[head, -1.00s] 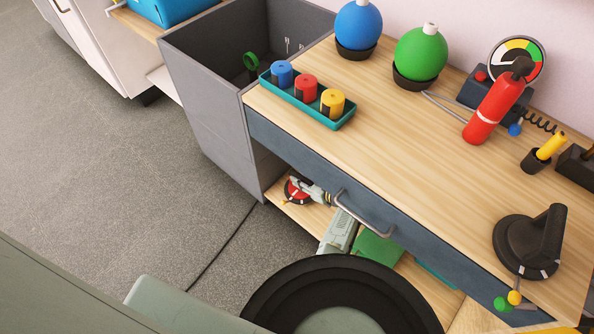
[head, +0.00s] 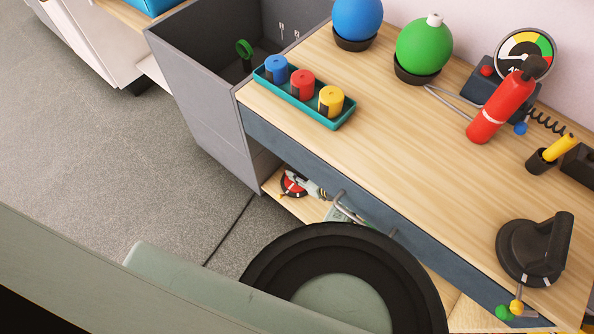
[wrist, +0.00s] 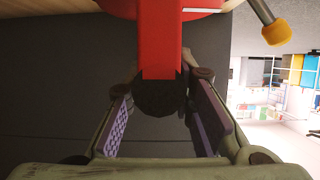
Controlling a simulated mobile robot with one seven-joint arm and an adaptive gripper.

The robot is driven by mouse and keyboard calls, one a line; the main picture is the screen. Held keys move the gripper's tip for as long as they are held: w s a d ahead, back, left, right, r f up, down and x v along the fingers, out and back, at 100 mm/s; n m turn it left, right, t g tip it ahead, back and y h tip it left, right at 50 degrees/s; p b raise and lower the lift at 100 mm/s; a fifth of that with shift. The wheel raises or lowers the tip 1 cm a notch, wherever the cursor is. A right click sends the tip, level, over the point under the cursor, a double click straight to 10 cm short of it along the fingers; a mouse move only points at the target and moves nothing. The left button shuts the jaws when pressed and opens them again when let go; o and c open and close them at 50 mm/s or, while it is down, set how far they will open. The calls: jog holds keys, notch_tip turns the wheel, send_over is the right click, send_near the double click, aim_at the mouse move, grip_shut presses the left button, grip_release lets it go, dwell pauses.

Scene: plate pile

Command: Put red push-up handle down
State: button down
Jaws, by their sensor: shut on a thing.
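The red push-up handle (wrist: 160,40) shows in the wrist view, its red upright coming down from a red base (wrist: 180,8) at the top edge. Its dark round grip (wrist: 160,97) lies between the fingers of my gripper (wrist: 163,100), which is shut on it. The handle does not show in the head view, nor does my gripper; only my arm shows at the bottom there. I cannot tell whether the red base touches a surface.
A teal tray (head: 338,124) holds blue, red and yellow cylinders at the bench's left end. Blue (head: 357,18) and green (head: 424,46) balls, a red extinguisher (head: 500,107) and a gauge (head: 526,54) stand behind. The middle of the bench top is clear. Knobbed levers (head: 516,306) stick out front right.

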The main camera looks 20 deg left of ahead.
jog(key=shift+r, duration=0.1)
jog(key=c, duration=1.4)
grip_release()
jog(key=shift+o, duration=0.2)
jog(key=p+v, duration=0.2)
jog(key=v, duration=1)
jog(key=shift+p, duration=0.4)
